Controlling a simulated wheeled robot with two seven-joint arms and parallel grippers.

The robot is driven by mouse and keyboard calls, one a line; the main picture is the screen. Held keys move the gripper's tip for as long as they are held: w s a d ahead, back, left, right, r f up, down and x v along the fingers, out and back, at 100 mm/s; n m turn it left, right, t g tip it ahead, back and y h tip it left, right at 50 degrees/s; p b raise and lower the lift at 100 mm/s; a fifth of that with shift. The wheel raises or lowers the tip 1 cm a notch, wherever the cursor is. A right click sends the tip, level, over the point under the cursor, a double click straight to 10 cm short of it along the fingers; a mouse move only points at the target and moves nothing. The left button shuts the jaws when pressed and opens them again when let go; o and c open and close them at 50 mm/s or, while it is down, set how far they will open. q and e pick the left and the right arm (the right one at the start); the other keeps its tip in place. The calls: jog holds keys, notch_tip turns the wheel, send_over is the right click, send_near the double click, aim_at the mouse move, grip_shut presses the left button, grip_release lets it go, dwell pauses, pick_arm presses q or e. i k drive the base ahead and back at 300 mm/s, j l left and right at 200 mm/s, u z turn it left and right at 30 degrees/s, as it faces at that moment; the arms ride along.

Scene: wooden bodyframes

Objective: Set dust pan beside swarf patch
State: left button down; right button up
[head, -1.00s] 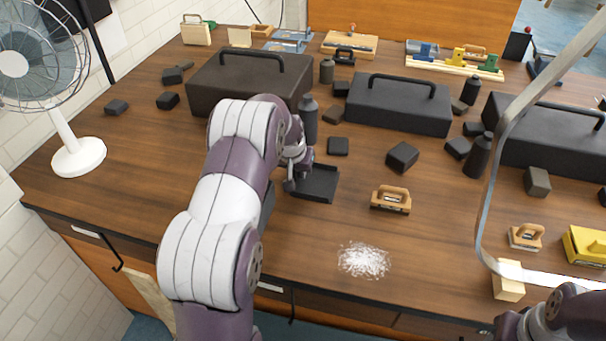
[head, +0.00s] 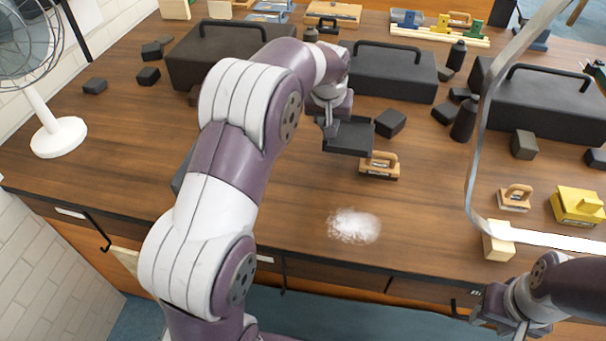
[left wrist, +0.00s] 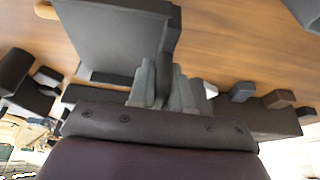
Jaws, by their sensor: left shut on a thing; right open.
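The pan appears lifted above the table. The white swarf patch (head: 354,226) lies on the wooden table near its front edge. My right gripper (head: 505,318) is open and empty at the lower right, in front of the table edge. The held part of the pan is mostly hidden in the head view.
A wooden-handled block (head: 379,166) lies just in front of the pan. Black cases (head: 392,80) and dark blocks (head: 390,122) stand behind. A yellow tool (head: 577,205) and a pale wooden block (head: 497,241) are at right. Table around the swarf is clear.

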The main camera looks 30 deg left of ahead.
aim_at(299, 216)
jog(key=k+l, duration=0.25)
jog(key=k, duration=0.2)
jog(key=k+l, duration=0.3)
jog(key=k, duration=0.1)
